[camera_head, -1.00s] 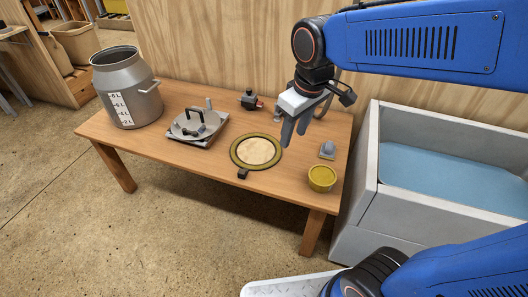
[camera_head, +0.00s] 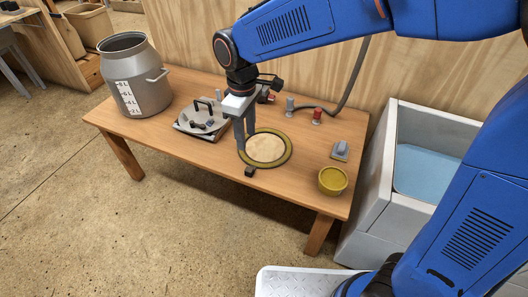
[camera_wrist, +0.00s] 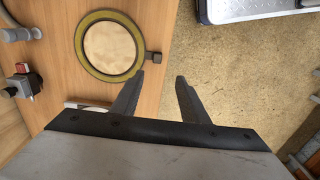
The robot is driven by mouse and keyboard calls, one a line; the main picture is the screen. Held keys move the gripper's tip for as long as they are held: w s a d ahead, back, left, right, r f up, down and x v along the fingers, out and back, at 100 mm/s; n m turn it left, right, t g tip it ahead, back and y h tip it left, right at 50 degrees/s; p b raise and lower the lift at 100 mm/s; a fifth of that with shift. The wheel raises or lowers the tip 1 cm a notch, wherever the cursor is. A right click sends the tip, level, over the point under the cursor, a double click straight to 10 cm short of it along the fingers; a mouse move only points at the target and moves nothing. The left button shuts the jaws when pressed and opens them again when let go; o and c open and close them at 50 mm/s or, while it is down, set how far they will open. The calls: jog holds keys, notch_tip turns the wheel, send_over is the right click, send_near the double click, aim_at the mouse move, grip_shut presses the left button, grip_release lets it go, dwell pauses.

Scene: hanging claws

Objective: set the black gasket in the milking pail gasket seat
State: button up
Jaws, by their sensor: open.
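A flat dark ring edged in olive-yellow (camera_head: 287,158), which looks like the gasket, lies on the table around a pale round middle. A small black tab (camera_head: 249,171) sticks out of its front edge. The ring (camera_wrist: 80,45) also shows in the wrist view, left of the fingers, with its tab (camera_wrist: 153,57) near the left fingertip. My gripper (camera_head: 246,142) is open and empty, above the ring's left side. A grey lid-like plate (camera_head: 189,119) with a black handle sits left of it, partly behind the gripper; I cannot make out a seat. The grey milking pail (camera_head: 125,68) stands at the table's left end.
A yellow tub (camera_head: 333,181) and a small grey block (camera_head: 340,150) stand at the table's right. A red-topped fitting (camera_head: 316,116) with a hose is at the back near the plywood wall. A grey basin (camera_head: 378,205) adjoins the right end. The front left tabletop is clear.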

send_over(249, 169)
jog(key=f, duration=1.1)
jog(key=shift+s, duration=0.4)
jog(key=shift+w+f, duration=0.15)
jog(key=shift+f, duration=1.15)
jog(key=shift+w+f, duration=0.15)
jog(key=shift+f, duration=1.1)
grip_shut()
